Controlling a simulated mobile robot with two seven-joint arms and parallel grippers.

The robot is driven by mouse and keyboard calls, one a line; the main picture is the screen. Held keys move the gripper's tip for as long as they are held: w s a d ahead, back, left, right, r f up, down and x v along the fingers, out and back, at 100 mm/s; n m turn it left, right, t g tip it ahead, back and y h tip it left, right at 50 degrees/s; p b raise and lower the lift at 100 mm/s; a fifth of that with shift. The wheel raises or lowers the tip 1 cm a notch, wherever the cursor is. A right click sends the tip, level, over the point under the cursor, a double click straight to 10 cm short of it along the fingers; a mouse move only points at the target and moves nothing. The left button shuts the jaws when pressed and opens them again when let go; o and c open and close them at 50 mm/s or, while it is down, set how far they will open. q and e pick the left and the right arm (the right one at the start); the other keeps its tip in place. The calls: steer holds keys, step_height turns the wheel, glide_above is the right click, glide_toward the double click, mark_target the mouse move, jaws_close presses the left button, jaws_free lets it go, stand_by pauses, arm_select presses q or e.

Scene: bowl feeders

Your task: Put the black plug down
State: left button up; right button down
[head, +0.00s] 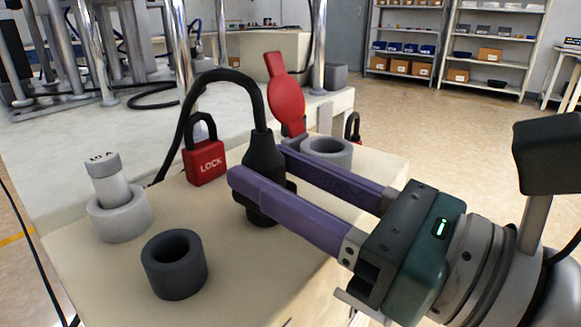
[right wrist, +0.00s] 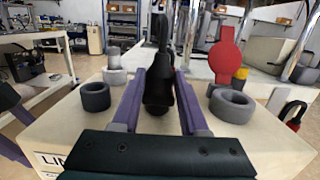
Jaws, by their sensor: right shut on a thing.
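The black plug (head: 264,158) stands about upright between the fingers of my right gripper (head: 258,172). Its thick black cable (head: 212,75) arches up and over to the back left. The right gripper is shut on the plug, and the right wrist view also shows the plug (right wrist: 158,92) between the purple fingers. The plug's lower end is just over or on the beige bench top (head: 225,245); I cannot tell if it touches. At the left edge of the right wrist view is a purple part, probably my left gripper (right wrist: 10,142), cut off by the frame.
A dark grey ring (head: 174,264) stands at the front left, with a light grey ring holding a grey cylinder (head: 107,178) behind it. A red padlock (head: 205,165) is behind the plug. A grey ring (head: 326,151) and a red paddle (head: 285,95) stand behind the fingers.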

steer(key=shift+c, duration=2.2)
jaws_free()
steer(key=shift+d, duration=0.1)
steer(key=b+v, duration=0.1)
steer(key=v, duration=1)
steer(key=shift+s+d, duration=0.2)
steer(key=shift+d, duration=0.15)
